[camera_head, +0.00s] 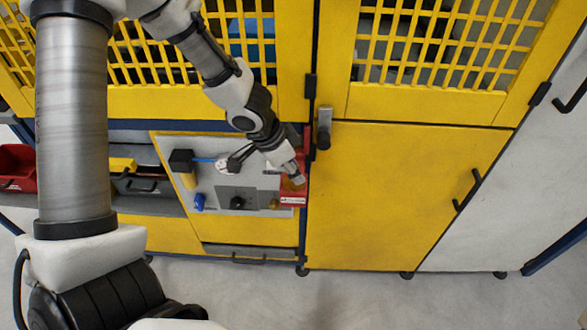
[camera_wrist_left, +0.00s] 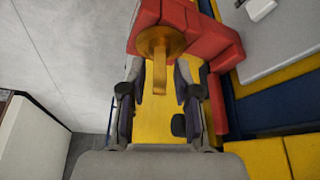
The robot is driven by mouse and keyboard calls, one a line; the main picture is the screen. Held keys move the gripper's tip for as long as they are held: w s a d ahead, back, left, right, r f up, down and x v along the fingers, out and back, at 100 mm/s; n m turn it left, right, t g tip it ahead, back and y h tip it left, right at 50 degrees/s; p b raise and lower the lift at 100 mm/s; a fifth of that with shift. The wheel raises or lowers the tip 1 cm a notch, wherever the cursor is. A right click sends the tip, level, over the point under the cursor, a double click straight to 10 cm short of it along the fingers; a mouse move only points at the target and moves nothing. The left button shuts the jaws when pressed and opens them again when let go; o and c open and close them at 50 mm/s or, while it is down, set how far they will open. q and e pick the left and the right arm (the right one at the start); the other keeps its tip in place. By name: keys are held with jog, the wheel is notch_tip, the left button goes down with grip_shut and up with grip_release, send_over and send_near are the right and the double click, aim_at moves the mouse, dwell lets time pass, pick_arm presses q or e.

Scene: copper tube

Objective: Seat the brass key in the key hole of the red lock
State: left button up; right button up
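The red lock (camera_head: 300,160) is at the right end of the grey panel, partly hidden by my left gripper (camera_head: 296,179). In the left wrist view the red lock (camera_wrist_left: 222,40) is a blocky red body around the far end of the view. The brass key (camera_wrist_left: 160,72) shows there as a round brass disc with a flat bar pointing towards me, in front of the red body. I cannot tell how deep it sits in the key hole, which is hidden. My left gripper (camera_wrist_left: 160,85) is open, with one finger on each side of the bar and gaps between.
The grey panel (camera_head: 222,150) carries a black knob (camera_head: 237,202), a blue part (camera_head: 199,202) and a cable. A yellow cabinet door (camera_head: 400,190) with a grey handle (camera_head: 324,127) stands right of the lock. A red bin (camera_head: 17,168) is at far left. The floor in front is clear.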

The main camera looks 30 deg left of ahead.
pick_arm(q)
jog(key=shift+r+p, duration=0.35)
jog(key=p+v, duration=0.6)
jog(key=v, duration=0.6)
jog(key=s+d+f+n+g+h, duration=0.1)
jog(key=s+d+f+n+g, duration=0.2)
jog(key=f, duration=0.4)
jog(key=s+d+f+n, duration=0.1)
jog(key=s+d+f, duration=0.25)
jog(key=f, duration=0.35)
jog(key=s+f+n+y, duration=0.3)
jog(key=s+f, duration=0.7)
jog(key=f, duration=0.4)
jog(key=shift+s+f+n+g+y, duration=0.2)
jog(key=shift+s+n+g+y, duration=0.1)
jog(key=shift+s+g, duration=0.1)
jog(key=shift+w+d, duration=0.15)
